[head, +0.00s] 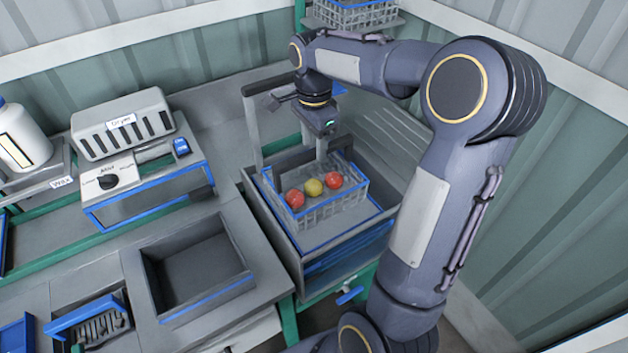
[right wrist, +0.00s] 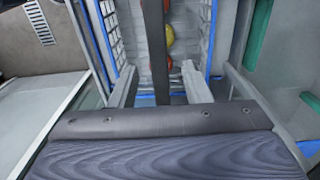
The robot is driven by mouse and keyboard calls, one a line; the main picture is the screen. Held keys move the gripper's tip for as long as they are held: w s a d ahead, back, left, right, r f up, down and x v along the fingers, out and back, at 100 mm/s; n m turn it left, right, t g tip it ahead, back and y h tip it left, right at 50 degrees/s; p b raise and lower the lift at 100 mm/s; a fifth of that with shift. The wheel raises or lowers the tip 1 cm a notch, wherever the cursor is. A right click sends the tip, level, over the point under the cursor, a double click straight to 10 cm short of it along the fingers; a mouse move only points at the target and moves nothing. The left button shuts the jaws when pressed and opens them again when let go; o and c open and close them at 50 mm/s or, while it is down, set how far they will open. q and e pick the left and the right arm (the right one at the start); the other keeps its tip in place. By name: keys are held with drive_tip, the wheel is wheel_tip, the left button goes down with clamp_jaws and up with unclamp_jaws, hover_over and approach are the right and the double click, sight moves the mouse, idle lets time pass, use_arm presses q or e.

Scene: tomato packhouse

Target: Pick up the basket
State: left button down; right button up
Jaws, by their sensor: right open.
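The basket (head: 338,206) is a clear wire-mesh basket with blue edging, standing in a grey bay. It holds two red tomatoes (head: 295,199) (head: 334,180) with a yellow one (head: 314,187) between them. My right gripper (head: 321,152) points down over the basket's far side, its fingertips at about rim height. In the right wrist view its open fingers (right wrist: 158,88) stand either side of a dark bar (right wrist: 155,45) above the tomatoes. I cannot tell whether this bar is the basket's handle or whether the fingers touch it. My left gripper is out of view.
The bay (head: 276,232) has raised walls around the basket, and a grey upright frame (head: 252,128) at its left. An empty sunken bin (head: 200,268) lies at the front left. A dryer box (head: 124,124) stands farther left. A corrugated wall (head: 560,225) is on the right.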

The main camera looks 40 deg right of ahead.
sight(314, 150)
wheel_tip(314, 150, down, 3)
drive_tip(key=shift+d+f, duration=0.1)
drive_tip(key=shift+f, duration=0.1)
drive_tip(key=shift+c, duration=0.3)
clamp_jaws()
drive_tip(key=shift+r, duration=0.1)
